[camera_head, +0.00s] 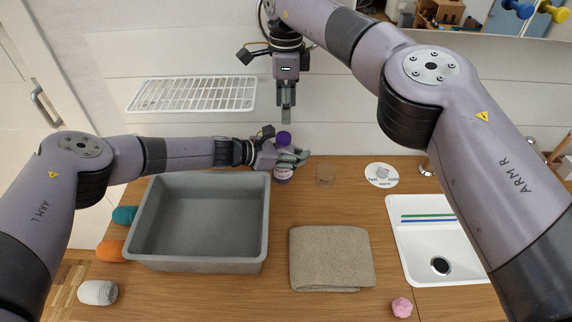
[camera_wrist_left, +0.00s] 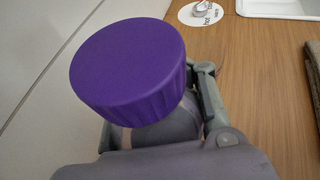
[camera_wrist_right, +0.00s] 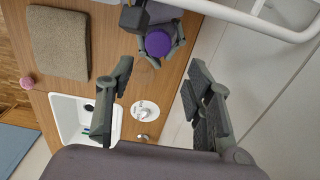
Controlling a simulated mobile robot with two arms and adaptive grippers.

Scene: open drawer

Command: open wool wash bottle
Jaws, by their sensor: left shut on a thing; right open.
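The wool wash bottle (camera_head: 283,175) stands at the back of the wooden counter, with a purple cap (camera_head: 283,138) on top. My left gripper (camera_head: 290,160) is shut around the bottle's body below the cap. In the left wrist view the ribbed purple cap (camera_wrist_left: 128,68) is on the bottle and hides most of its body. My right gripper (camera_head: 287,112) is above the bottle, pointing down, open and empty. In the right wrist view the cap (camera_wrist_right: 158,42) lies beyond the open fingers of the right gripper (camera_wrist_right: 165,100), apart from them.
A grey basin (camera_head: 197,265) stands left of the bottle. A glass (camera_head: 325,175), a white round card (camera_head: 382,184), a folded brown towel (camera_head: 331,258) and a white sink (camera_head: 410,262) are to the right. A white rack (camera_head: 192,94) hangs on the wall at the back left.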

